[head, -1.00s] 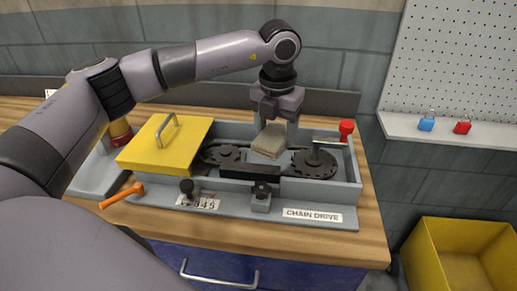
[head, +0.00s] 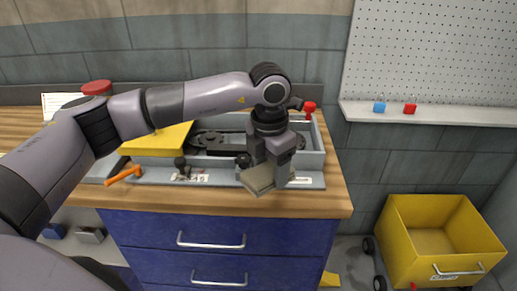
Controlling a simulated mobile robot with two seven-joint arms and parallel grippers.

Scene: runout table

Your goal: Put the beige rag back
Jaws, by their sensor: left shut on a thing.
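The beige rag (head: 258,179) is a folded, flat piece of cloth in the head view. My left gripper (head: 272,178) is shut on it and holds it over the front edge of the chain drive unit and the table's front. The gripper hides part of the rag and part of the label behind it. My right gripper is not in view.
The chain drive tray (head: 316,160) stands on the wooden table (head: 325,203), with a yellow cover (head: 160,142) and an orange-handled tool (head: 123,174) at left. A yellow wheeled bin (head: 400,222) stands on the floor at right. A shelf (head: 440,117) carries blue and red padlocks.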

